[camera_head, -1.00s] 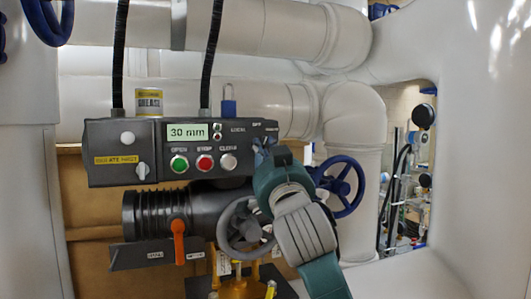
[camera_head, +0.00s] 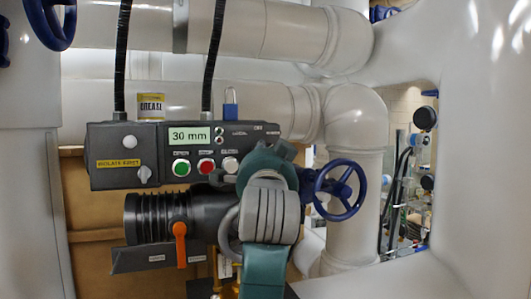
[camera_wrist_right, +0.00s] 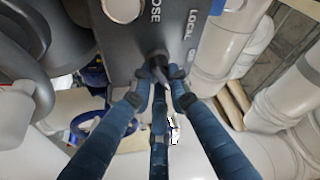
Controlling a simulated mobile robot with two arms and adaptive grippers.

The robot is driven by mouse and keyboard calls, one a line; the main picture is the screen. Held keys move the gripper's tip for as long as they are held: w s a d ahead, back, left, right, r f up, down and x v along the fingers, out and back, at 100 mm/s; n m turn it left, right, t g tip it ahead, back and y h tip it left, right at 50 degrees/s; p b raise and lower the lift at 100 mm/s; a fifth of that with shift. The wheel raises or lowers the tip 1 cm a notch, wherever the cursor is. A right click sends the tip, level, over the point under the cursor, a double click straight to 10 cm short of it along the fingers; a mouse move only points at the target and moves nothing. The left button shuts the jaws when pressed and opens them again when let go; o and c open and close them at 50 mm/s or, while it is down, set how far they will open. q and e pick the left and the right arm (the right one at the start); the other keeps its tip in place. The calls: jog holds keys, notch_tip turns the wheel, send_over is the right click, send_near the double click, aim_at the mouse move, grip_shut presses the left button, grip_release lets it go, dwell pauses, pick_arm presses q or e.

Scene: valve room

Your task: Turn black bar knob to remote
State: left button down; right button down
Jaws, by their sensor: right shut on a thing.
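The dark grey control box (camera_head: 105,150) hangs across the middle of the head view, with its display reading 30 mm. My right gripper (camera_head: 280,152) reaches up to the right end of its front and covers that part of the panel. In the right wrist view, the blue fingers of my right gripper (camera_wrist_right: 160,82) close together around the black bar knob (camera_wrist_right: 157,56). The knob stands on the panel near the LOCAL lettering. The fingertips hide much of it, so I cannot tell its exact angle. In the head view it is hidden behind my gripper. My left gripper is not in view.
Green (camera_head: 181,168) and red (camera_head: 206,166) buttons and a pale one sit left of my gripper. A blue handwheel (camera_head: 340,190) stands close on the right. An orange lever (camera_head: 180,243) is below. Large white pipes (camera_head: 260,28) run behind.

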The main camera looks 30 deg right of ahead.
jog(key=shift+f, duration=0.1)
dwell(0.4)
jog(key=c, duration=1.7)
grip_release()
jog(key=shift+c, duration=0.2)
jog(key=shift+o, duration=0.5)
jog(key=shift+s+d, duration=0.1)
jog(key=shift+s, duration=0.05)
jog(key=v, duration=0.7)
jog(key=shift+s, duration=0.15)
